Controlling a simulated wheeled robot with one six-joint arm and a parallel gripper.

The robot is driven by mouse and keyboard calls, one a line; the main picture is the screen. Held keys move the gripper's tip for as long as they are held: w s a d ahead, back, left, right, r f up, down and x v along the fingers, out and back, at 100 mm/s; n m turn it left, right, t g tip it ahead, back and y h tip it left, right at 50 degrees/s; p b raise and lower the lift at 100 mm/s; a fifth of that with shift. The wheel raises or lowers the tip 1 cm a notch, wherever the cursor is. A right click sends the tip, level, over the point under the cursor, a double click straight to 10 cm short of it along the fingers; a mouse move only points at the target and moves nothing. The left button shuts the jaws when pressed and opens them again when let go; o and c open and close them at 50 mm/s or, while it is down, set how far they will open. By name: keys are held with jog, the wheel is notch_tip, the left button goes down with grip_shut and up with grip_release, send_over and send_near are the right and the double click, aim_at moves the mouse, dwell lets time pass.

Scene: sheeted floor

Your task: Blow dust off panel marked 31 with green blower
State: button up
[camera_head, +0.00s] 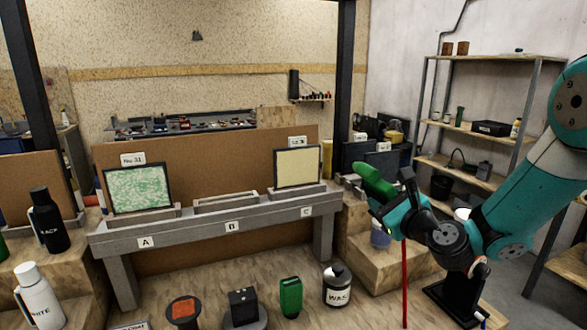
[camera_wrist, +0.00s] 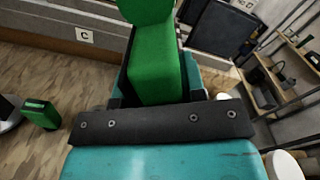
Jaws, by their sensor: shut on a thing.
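The panel under the "No. 31" label (camera_head: 133,159) is a dark-framed green panel (camera_head: 138,188) with pale speckles over its face. It stands upright in the slot marked A on the grey bench, at the left of the head view. My gripper (camera_head: 388,200) is shut on the green blower (camera_head: 376,179), to the right of the bench and well apart from panel 31. The blower also fills the upper middle of the wrist view (camera_wrist: 156,62), between the dark jaws. Its nozzle cannot be made out clearly.
A cream panel (camera_head: 298,168) stands at slot C; slot B holds an empty tray (camera_head: 226,203). A smaller green object (camera_head: 291,297), a WAX bottle (camera_head: 337,287), a black box (camera_head: 243,307) and an orange-topped item (camera_head: 184,310) stand in front. A thin red pole (camera_head: 404,283) rises below my gripper.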

jog(key=shift+s+a+r+p, duration=0.15)
jog(key=shift+s+a, duration=0.2)
jog(key=shift+a, duration=0.3)
jog(key=shift+s+a+r+p, duration=0.15)
jog(key=shift+s+a, duration=0.15)
jog(key=shift+a, duration=0.3)
jog(key=shift+s+a+f, duration=0.15)
jog(key=shift+s+a, duration=0.05)
jog(key=shift+a, duration=0.2)
